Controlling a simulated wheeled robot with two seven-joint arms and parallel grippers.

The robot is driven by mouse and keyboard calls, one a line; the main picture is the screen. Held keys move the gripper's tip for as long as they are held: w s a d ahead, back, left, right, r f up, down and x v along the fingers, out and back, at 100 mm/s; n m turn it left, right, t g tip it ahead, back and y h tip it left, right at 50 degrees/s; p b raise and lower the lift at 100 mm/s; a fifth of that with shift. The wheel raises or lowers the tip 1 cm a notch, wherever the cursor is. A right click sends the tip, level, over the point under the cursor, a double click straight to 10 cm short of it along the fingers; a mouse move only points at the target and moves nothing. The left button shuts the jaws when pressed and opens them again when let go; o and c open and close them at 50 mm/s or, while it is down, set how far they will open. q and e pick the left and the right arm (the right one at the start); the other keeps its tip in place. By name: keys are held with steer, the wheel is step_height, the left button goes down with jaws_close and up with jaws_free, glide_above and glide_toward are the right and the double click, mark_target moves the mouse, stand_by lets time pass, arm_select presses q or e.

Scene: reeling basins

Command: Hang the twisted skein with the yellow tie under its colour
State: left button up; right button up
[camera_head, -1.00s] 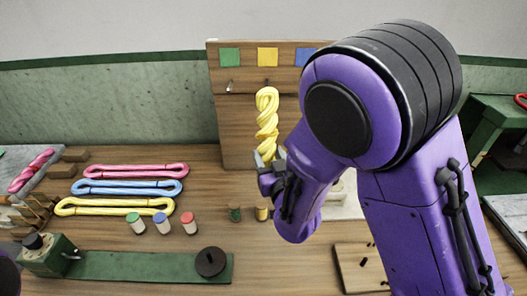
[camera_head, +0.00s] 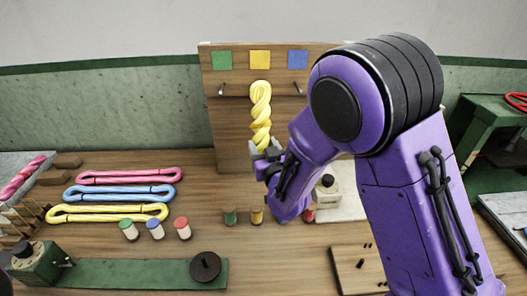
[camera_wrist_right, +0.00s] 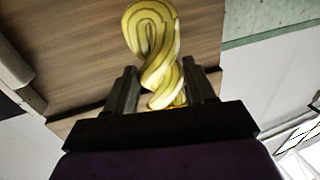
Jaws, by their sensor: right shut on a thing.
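The twisted yellow skein (camera_head: 261,108) is upright in front of the wooden board, below the yellow square (camera_head: 260,60). Its top loop reaches slightly above the level of the outer pegs. My right gripper (camera_head: 264,151) is shut on its lower end. In the right wrist view, the skein (camera_wrist_right: 155,40) rises from between the fingers (camera_wrist_right: 160,92), its loop toward the board. The middle peg is hidden behind the skein, and I cannot tell whether the loop is around it. I cannot make out the tie clearly. My left gripper is out of view.
The board (camera_head: 230,135) also has a green square (camera_head: 221,60), a blue square (camera_head: 297,60), a left peg (camera_head: 221,89) and a right peg (camera_head: 298,87). Pink (camera_head: 130,175), blue (camera_head: 120,191) and yellow (camera_head: 108,213) skeins lie left. Small spools stand in front.

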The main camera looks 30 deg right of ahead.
steer(key=shift+w+d+f, duration=0.1)
steer(key=shift+w+d, duration=0.35)
steer(key=shift+w, duration=0.4)
steer(key=shift+w+d+f+b, duration=0.2)
steer(key=shift+w+d+b, duration=0.05)
steer(key=shift+w, duration=0.3)
steer(key=shift+w+d+f+b, duration=0.2)
steer(key=shift+w+d+b, duration=0.1)
steer(key=shift+w, duration=0.3)
steer(key=shift+w+d+f+b, duration=0.2)
steer(key=shift+w+d+b, duration=0.05)
steer(key=shift+w, duration=0.3)
steer(key=o, duration=1.1)
steer(key=shift+o, duration=0.2)
steer(key=shift+s, duration=0.1)
steer(key=b+v, duration=0.2)
steer(key=v, duration=0.8)
steer(key=shift+s+b, duration=0.2)
steer(key=shift+b, duration=0.15)
